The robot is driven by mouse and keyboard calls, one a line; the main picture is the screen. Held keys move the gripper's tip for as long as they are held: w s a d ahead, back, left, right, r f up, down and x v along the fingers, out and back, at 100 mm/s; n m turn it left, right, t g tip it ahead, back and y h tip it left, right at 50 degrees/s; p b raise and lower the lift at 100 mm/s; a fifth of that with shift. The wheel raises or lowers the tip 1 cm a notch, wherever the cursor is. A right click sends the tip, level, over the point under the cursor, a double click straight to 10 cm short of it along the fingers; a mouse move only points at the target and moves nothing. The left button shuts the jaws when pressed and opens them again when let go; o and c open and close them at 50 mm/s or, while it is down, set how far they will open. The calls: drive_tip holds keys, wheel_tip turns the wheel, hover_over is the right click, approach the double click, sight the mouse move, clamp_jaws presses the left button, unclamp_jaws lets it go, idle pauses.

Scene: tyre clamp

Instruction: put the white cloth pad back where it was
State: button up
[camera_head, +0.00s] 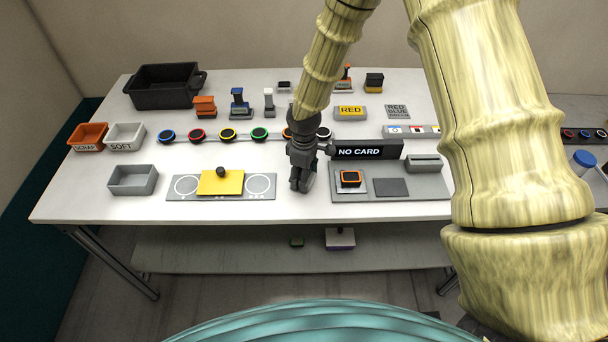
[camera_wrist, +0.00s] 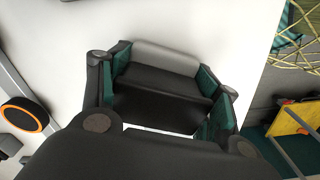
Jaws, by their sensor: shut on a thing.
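My gripper (camera_head: 301,183) hangs over the front middle of the white table, between the yellow-plate fixture and the grey card fixture. In the wrist view its fingers (camera_wrist: 162,100) are closed on a block with black faces and a pale grey-white band (camera_wrist: 165,57), which I take to be the white cloth pad. The gripper hides most of it in the head view, and I cannot tell whether it touches the table.
The yellow plate (camera_head: 219,183) lies left of my gripper; the "NO CARD" sign (camera_head: 366,150) stands to the right. Behind is a row of ringed discs (camera_head: 228,135). Several handled tools, including a blue one (camera_head: 240,103), and a black bin (camera_head: 165,88) stand farther back.

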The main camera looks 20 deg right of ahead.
drive_tip(key=shift+f, duration=0.1)
drive_tip(key=o, duration=0.9)
drive_tip(key=shift+r+b, duration=2.1)
drive_tip(key=shift+r, duration=4.05)
